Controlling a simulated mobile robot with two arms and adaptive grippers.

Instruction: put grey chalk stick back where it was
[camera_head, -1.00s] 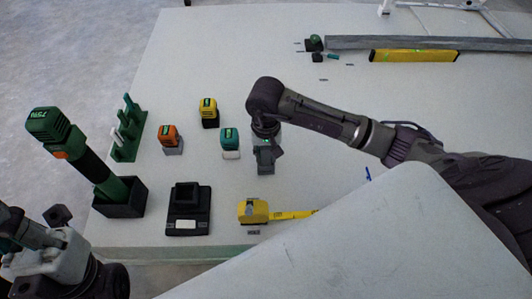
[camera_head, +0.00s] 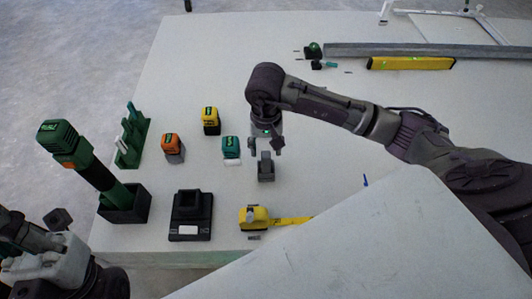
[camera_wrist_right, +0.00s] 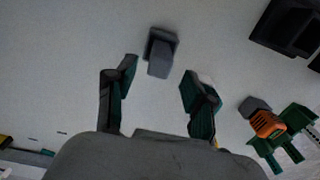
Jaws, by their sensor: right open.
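A grey block (camera_head: 266,167) with a narrower upper part stands on the table. It is the grey thing nearest my right gripper; I cannot tell for sure that it is the chalk stick. In the right wrist view the grey block (camera_wrist_right: 161,52) shows just beyond the fingertips, apart from them. My right gripper (camera_head: 267,144) is open and empty, just above the block; in the wrist view the right gripper (camera_wrist_right: 158,80) has its two fingers spread wide. My left gripper (camera_head: 56,220) is at the lower left edge, and its jaws do not show clearly.
Orange (camera_head: 172,145), yellow (camera_head: 210,118) and teal (camera_head: 231,146) blocks stand left of the grey one. A green rack (camera_head: 132,145), a black holder (camera_head: 190,222) and a yellow tape measure (camera_head: 254,217) are around. A yellow level (camera_head: 412,63) lies at the back.

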